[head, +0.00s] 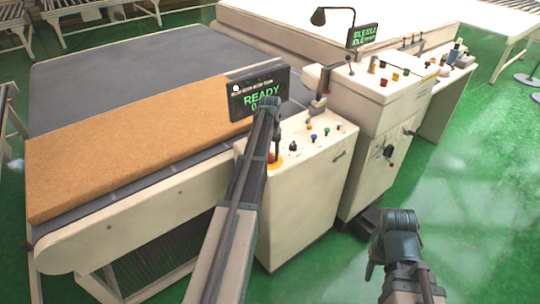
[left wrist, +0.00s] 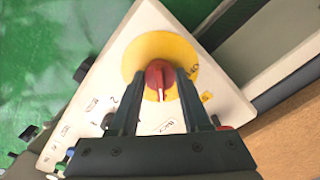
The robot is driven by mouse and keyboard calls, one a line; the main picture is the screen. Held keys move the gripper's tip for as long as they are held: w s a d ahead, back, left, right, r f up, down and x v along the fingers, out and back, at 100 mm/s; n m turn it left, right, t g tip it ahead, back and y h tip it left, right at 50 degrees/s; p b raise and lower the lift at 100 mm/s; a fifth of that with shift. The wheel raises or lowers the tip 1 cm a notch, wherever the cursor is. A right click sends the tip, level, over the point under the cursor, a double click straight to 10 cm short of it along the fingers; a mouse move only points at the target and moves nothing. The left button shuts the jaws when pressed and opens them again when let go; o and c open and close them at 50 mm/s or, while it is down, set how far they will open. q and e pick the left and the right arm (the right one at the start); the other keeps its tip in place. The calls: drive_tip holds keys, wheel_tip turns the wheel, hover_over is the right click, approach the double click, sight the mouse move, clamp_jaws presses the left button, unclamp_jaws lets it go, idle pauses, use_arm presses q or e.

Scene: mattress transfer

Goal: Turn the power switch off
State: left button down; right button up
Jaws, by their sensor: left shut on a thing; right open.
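The power switch (left wrist: 155,76) is a red rotary knob with a white pointer mark on a round yellow plate (left wrist: 150,48). In the left wrist view the white mark points down, toward my gripper's palm. My left gripper (left wrist: 158,82) has its two black fingers shut on the knob, one on each side. My right gripper (head: 376,268) is open and empty, hanging over the green floor to the right of the cabinet.
A display reading READY (head: 258,95) stands behind the left gripper. Several coloured buttons (head: 312,137) sit on the cabinet top. A conveyor with a brown mattress slab (head: 130,135) lies left. A second console (head: 400,90) stands right. The floor (head: 470,220) at right is free.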

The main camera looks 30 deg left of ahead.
use_arm(q)
drive_tip(key=n, duration=0.4)
drive_tip(key=shift+n, duration=0.4)
drive_tip(key=n, duration=0.8)
drive_tip(key=shift+n, duration=2.2)
drive_tip(key=shift+c, duration=1.8)
unclamp_jaws()
drive_tip(key=shift+r, duration=0.1)
